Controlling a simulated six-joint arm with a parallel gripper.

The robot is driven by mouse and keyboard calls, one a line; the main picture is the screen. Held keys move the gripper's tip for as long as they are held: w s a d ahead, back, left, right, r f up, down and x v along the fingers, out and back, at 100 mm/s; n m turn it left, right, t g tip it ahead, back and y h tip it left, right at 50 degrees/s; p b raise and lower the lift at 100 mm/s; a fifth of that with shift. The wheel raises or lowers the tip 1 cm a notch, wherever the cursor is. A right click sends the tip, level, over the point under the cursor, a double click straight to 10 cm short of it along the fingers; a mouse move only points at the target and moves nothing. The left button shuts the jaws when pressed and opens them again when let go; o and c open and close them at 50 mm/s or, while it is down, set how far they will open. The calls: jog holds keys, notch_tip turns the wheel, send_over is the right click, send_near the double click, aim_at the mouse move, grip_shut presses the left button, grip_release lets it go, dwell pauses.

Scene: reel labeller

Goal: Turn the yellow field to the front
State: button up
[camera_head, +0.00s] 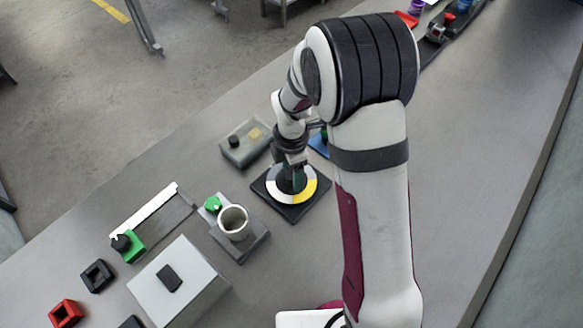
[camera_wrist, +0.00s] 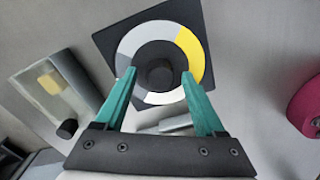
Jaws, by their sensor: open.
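A round dial (camera_head: 279,196) with white, grey and yellow fields sits on a square black base (camera_head: 292,213) on the table. The yellow field (camera_head: 309,187) is on the dial's right side in the head view; in the wrist view the yellow field (camera_wrist: 190,50) is at the upper right. A dark round knob (camera_wrist: 160,74) stands at the dial's middle. My gripper (camera_wrist: 158,73) is open above the dial, one teal finger on each side of the knob. Whether the fingers touch it cannot be told. The gripper (camera_head: 292,175) partly hides the knob in the head view.
A grey box (camera_head: 245,155) with a black knob and a yellow button stands behind left of the dial. A white cup (camera_head: 233,222) on a grey block and a green knob (camera_head: 213,203) are to the left. A white box (camera_head: 178,281) stands at front left.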

jog(key=shift+f, duration=0.2)
grip_shut()
jog(key=shift+m, duration=0.3)
